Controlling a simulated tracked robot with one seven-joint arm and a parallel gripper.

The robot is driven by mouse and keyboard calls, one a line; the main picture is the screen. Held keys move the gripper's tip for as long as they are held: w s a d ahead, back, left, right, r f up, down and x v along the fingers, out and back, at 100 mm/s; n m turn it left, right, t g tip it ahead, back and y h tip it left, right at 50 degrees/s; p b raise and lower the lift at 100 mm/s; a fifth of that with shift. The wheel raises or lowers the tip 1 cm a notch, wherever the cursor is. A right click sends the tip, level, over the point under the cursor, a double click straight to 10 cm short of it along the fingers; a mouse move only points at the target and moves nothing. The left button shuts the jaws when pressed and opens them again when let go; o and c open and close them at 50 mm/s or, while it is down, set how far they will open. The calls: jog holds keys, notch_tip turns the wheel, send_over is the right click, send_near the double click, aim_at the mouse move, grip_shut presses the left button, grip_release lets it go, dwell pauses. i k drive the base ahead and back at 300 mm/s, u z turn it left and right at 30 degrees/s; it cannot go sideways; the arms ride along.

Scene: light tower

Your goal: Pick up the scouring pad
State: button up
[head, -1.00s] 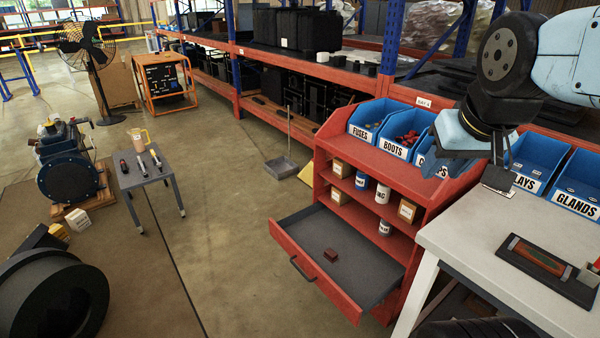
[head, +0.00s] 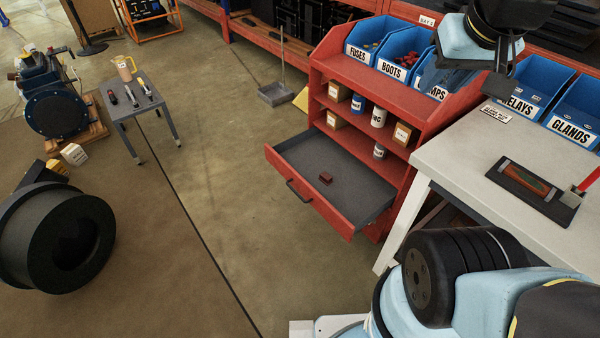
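A small reddish-brown block (head: 325,178), which looks like the scouring pad, lies on the grey floor of the open drawer (head: 330,207) of the red shelf unit. Nothing touches or covers it. My gripper (head: 470,82) is at the upper right, in front of the blue bins and above the back of the white table, well away from the block. It is partly hidden by its own wrist, and its finger gap does not show clearly. I see nothing held in it.
The red shelf unit (head: 400,177) holds jars and small boxes, with blue bins on top. The white table (head: 450,160) at right carries a dark tray (head: 532,190). A small grey table (head: 137,103) with tools stands left. The floor before the drawer is clear.

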aim_at(324, 178)
jog(key=z, duration=0.7)
jog(key=k, duration=0.85)
jog(key=u, duration=0.7)
jog(key=i, duration=1)
jog(key=z, duration=0.05)
